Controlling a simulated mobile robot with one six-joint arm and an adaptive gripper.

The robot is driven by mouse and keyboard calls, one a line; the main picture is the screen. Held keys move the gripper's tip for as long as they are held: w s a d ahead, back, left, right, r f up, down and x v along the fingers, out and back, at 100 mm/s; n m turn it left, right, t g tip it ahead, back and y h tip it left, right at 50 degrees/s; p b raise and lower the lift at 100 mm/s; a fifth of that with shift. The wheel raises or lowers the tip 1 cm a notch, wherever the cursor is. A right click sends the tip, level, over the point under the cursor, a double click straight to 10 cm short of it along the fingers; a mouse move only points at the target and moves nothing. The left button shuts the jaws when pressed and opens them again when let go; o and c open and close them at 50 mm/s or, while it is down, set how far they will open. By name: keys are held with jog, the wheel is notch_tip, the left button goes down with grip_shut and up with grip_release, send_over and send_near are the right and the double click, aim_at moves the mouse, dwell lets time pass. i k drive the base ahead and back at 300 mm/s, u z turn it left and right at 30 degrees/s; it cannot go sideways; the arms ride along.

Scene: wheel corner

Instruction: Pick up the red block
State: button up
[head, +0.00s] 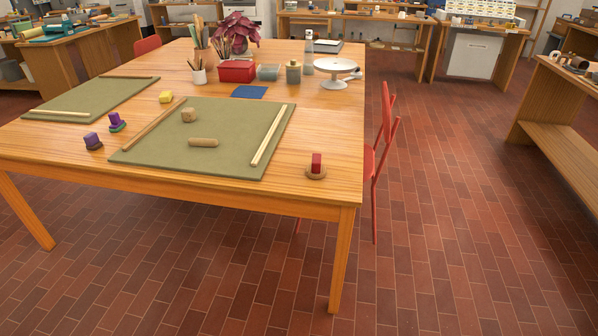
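The red block (316,161) stands upright on a small round wooden disc (316,173). Both are near the front right corner of the wooden table (335,189), just right of the green mat with the wooden strips. My gripper is not in the head view, so its place and state do not show.
The near green mat (235,120) holds a cork-like cylinder (189,115) and a wooden roll (203,142). Purple blocks (93,141), a yellow block (166,97), a red box (237,71) and a white stand (337,68) are also on the table. A red chair (386,130) stands close at its right side.

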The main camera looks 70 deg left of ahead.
aim_at(316, 171)
jog(key=z, duration=0.05)
jog(key=k, duration=0.75)
jog(key=u, duration=2.5)
jog(key=i, duration=1)
jog(key=u, duration=0.05)
